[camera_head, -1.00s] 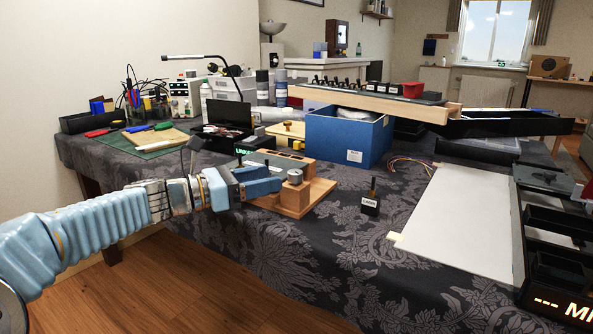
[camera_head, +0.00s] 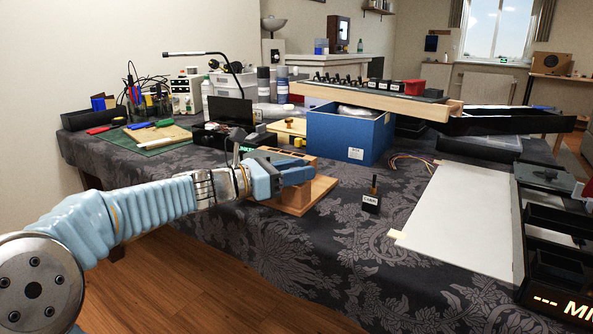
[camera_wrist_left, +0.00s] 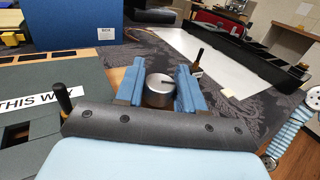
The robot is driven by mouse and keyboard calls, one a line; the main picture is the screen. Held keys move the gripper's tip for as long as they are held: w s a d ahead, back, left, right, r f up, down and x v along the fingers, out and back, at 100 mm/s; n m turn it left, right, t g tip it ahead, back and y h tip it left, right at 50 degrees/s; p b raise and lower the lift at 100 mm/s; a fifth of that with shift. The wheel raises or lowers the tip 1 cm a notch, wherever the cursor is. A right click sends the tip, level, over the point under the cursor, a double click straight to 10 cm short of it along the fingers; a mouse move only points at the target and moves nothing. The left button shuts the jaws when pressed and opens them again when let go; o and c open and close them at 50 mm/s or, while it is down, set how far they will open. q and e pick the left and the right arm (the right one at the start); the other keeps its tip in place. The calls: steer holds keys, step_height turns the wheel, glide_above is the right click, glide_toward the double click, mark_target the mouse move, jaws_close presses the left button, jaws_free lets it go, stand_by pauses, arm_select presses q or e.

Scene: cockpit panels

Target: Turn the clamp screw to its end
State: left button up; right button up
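The clamp screw shows in the left wrist view as a round grey metal knob (camera_wrist_left: 158,90) with a dark line on top. In the head view my gripper hides it. It belongs to a wooden clamp fixture (camera_head: 318,190) near the table's front left edge. My left gripper (camera_head: 300,173) is over this fixture. In the left wrist view its two blue fingers (camera_wrist_left: 160,76) stand on either side of the knob, with narrow gaps, so they look open around it. Part of my right arm shows at lower right in that view; its fingers cannot be made out.
A small dark post with a label (camera_head: 372,196) stands right of the fixture. A blue box (camera_head: 350,140) is behind, under a wooden rail (camera_head: 445,112). A green-grey panel marked "THIS WAY" (camera_wrist_left: 35,100) lies beside the fixture. A white board (camera_head: 460,215) fills the right.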

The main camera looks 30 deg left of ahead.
arm_select(q)
steer(key=shift+c, duration=1.1)
steer(key=shift+f+n+t+y+b, duration=0.15)
steer(key=shift+n+t+y+b, duration=0.2)
steer(key=shift+b, duration=0.4)
steer(key=n+t+y+b, duration=0.1)
steer(key=y+b, duration=0.1)
steer(key=n+y+b, duration=0.2)
steer(key=b, duration=0.1)
steer(key=shift+f+t+y, duration=0.15)
steer(key=shift+t+y, duration=0.2)
steer(key=shift+r+n+t+y+b, duration=0.15)
steer(key=shift+n+y+b, duration=0.55)
steer(key=shift+y, duration=0.25)
steer(key=shift+r+n+t+y+b, duration=0.1)
steer(key=shift+n+t+y+b, duration=0.05)
steer(key=shift+n+y+b, duration=0.65)
steer(key=shift+m, duration=0.25)
steer(key=o, duration=0.9)
steer(key=shift+o, duration=0.2)
